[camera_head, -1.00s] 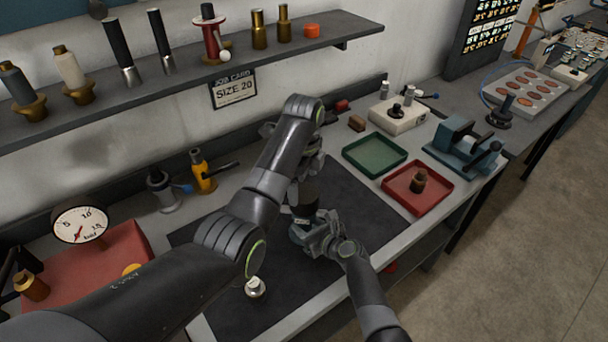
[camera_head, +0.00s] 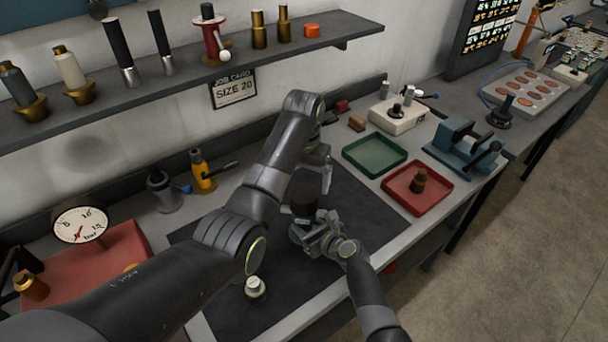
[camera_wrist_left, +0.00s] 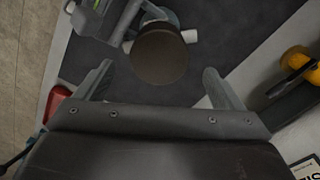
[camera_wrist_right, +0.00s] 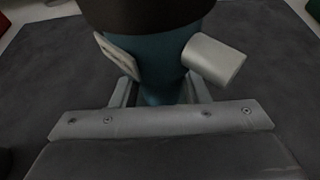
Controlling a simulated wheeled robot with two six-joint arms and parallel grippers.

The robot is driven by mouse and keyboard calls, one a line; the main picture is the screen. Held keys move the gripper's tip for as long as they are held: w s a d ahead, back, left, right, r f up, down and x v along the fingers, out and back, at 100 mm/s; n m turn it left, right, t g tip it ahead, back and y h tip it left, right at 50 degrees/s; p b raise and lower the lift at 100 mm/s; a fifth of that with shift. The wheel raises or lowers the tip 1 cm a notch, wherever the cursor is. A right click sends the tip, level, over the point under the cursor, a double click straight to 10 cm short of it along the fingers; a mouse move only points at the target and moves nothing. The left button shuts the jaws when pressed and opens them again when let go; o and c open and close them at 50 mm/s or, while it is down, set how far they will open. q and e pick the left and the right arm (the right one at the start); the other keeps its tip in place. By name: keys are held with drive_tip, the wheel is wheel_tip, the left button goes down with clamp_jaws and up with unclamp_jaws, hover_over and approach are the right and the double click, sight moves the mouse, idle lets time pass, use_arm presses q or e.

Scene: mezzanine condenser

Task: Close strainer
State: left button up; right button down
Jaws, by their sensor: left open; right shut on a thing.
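The strainer has a blue-teal body (camera_wrist_right: 165,75) with a light pipe stub (camera_wrist_right: 213,60) on one side and a wide dark cap (camera_head: 304,195) on top. It stands upright over the dark mat. My right gripper (camera_head: 326,236) is shut on the body, with its fingers low on it in the right wrist view (camera_wrist_right: 157,92). My left gripper (camera_head: 318,163) is open and empty, just behind the cap in the head view. In the left wrist view, the round cap top (camera_wrist_left: 160,53) lies just beyond the spread fingers (camera_wrist_left: 158,85), apart from them.
A silver-white fitting (camera_head: 255,287) stands on the mat (camera_head: 365,205) near the front. A green tray (camera_head: 374,155) and a red tray (camera_head: 417,203) with a brown part (camera_head: 418,182) lie to the right. A pressure gauge (camera_head: 81,224) stands at left.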

sight(304, 192)
use_arm(q)
drive_tip(key=n, duration=0.6)
drive_tip(key=shift+r, duration=0.15)
drive_tip(key=n, duration=0.6)
drive_tip(key=shift+r, duration=0.15)
drive_tip(key=shift+f, duration=4.05)
drive_tip(key=shift+c, duration=0.4)
